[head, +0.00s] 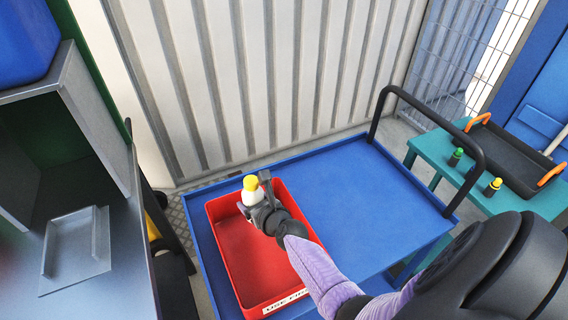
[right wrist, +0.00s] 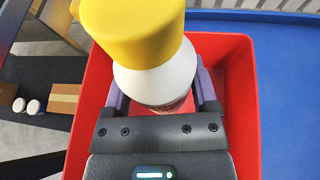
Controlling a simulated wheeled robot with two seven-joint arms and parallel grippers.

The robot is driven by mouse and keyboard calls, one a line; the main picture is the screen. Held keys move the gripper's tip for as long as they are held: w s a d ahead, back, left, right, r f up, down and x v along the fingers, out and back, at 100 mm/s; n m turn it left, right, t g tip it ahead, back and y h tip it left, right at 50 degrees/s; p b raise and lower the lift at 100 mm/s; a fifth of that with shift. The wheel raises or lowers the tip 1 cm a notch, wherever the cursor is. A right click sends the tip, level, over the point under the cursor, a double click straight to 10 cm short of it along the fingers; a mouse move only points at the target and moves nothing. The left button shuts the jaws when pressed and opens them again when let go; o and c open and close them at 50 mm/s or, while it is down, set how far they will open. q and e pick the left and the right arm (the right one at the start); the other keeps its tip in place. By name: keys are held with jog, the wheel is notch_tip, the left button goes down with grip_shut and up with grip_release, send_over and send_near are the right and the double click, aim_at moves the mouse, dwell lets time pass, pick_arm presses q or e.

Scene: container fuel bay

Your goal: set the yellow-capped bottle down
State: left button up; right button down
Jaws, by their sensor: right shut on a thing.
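The yellow-capped bottle (head: 252,191) is white with a yellow cap and is upright in the head view. My right gripper (head: 258,203) is shut on it, over the far part of a red bin (head: 318,229). In the right wrist view the bottle (right wrist: 155,62) fills the upper middle, between the fingers of my right gripper (right wrist: 160,92). The red bin's walls (right wrist: 245,110) show on both sides of it. The bottle's base is hidden, so I cannot tell whether it touches the bin floor. My left gripper is not in view.
The bin stands on the left of a blue cart top (head: 365,185) with a black handle (head: 440,125); the cart's right part is clear. A teal table (head: 435,150) at right holds two small bottles and a black tray (head: 508,150) with orange handles. A grey bench (head: 110,280) is at left.

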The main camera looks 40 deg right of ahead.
notch_tip(320, 180, down, 9)
jog(key=b, duration=0.6)
jog(key=shift+s+a+f, duration=0.1)
jog(key=shift+a, duration=0.05)
jog(key=shift+r, duration=0.25)
jog(key=shift+f, duration=0.15)
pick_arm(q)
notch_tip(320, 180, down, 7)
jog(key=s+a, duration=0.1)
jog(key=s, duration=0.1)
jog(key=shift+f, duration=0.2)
pick_arm(e)
grip_release()
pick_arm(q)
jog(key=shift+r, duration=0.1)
